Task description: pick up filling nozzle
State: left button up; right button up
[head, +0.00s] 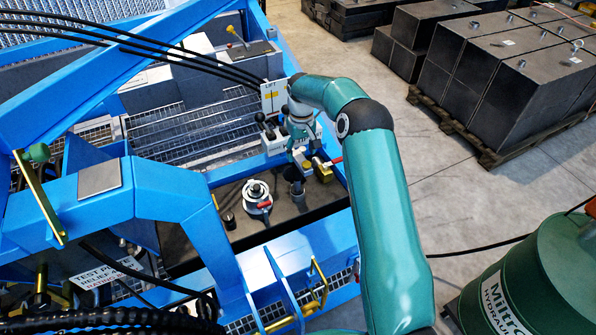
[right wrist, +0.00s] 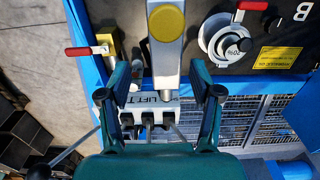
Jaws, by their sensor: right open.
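A pale grey upright body with a round yellow cap (right wrist: 166,45) stands between my right fingers in the right wrist view. It appears to be the filling nozzle, though its lower part is hidden. My right gripper (right wrist: 159,72) is open, with one finger on each side of this body and visible gaps to it. In the head view my right gripper (head: 301,150) points down over the blue machine's dark panel and covers most of that body. My left gripper is not in view.
A lever block marked LIFT (right wrist: 150,112) lies close by the fingers. A yellow valve with a red handle (head: 321,167) is beside my gripper. A round white fitting (head: 257,192) sits on the panel.

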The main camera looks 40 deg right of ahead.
jog(key=f, duration=0.3)
jog(key=f+p, duration=0.1)
jog(key=f, duration=0.1)
jog(key=shift+w+a, duration=0.2)
jog(key=shift+a, duration=0.1)
jog(key=shift+r, duration=0.1)
grip_shut()
